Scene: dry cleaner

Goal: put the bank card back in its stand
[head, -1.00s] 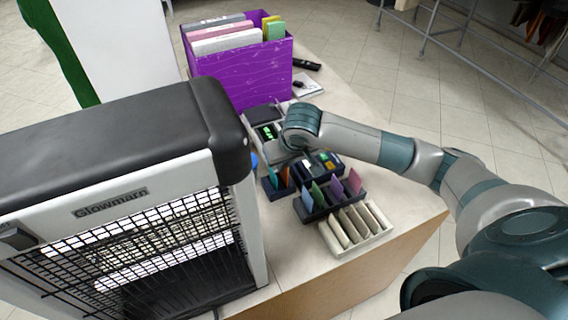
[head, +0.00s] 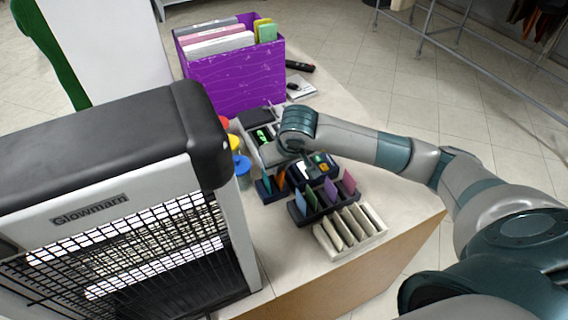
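My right gripper (head: 272,157) is over the counter, at the left end of my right arm, by a grey device with a green display (head: 262,137). Its fingers are mostly hidden by the wrist, so I cannot tell if it is open or holds anything. A dark slotted stand (head: 325,210) holds several upright coloured cards, and a smaller dark stand (head: 268,197) to its left holds a blue and an orange card. I cannot tell which card is the bank card. A dark card terminal (head: 318,168) lies just beyond the stands. My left gripper is out of view.
A large Glowmarn heater (head: 110,160) blocks the counter's left side. Red, yellow and blue-topped things (head: 243,165) stand beside it. A cream slotted rack (head: 350,232) is near the front edge. A purple file box (head: 235,80) is at the back.

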